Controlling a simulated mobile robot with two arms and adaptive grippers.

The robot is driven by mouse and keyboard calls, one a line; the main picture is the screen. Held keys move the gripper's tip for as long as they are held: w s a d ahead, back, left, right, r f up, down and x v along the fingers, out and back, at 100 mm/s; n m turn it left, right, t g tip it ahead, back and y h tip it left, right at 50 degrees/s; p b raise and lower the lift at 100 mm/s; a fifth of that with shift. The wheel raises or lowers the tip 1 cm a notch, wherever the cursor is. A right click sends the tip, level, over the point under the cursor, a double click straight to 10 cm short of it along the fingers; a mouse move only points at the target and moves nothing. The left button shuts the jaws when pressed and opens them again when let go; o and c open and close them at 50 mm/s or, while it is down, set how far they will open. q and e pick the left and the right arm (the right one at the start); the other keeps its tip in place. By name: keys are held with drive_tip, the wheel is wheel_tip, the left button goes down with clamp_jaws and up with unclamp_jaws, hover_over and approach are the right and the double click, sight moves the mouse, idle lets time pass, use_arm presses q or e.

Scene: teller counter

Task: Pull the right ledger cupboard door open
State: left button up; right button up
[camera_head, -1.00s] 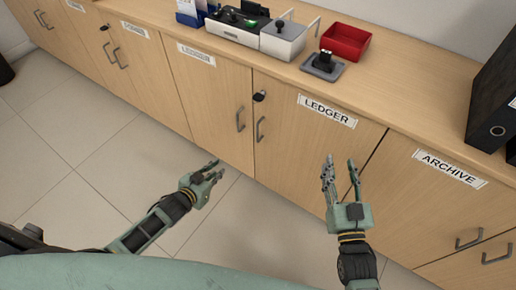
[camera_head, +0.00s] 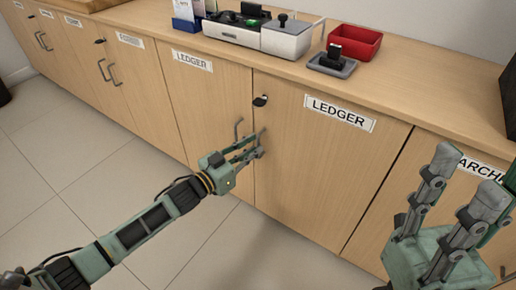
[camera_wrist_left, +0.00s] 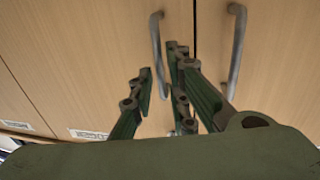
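The right ledger cupboard door (camera_head: 320,170) is shut, with a LEDGER label (camera_head: 339,113) and a black lock near its upper left corner. Its grey bar handle (camera_head: 263,134) is partly hidden by my left gripper (camera_head: 257,146) in the head view. My left gripper is open, its fingertips at this handle. In the left wrist view, which looks upside down, the handle (camera_wrist_left: 157,45) runs between the spread fingers; contact cannot be told. The left door's handle (camera_wrist_left: 237,50) stands beside them, outside the grip. My right gripper (camera_head: 467,170) is open and empty, in front of the ARCHIVE cupboard.
The neighbouring ledger door (camera_head: 205,110) is shut. The counter top (camera_head: 420,100) carries a red tray (camera_head: 355,43), a stamp on a grey pad (camera_head: 333,62) and a grey device (camera_head: 286,38). The tiled floor (camera_head: 90,170) before the cupboards is clear.

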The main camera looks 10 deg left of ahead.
use_arm(q)
drive_tip(key=shift+b+x, duration=0.3)
drive_tip(key=shift+x, duration=1.1)
drive_tip(key=shift+c, duration=0.5)
clamp_jaws()
drive_tip(key=shift+f, duration=0.1)
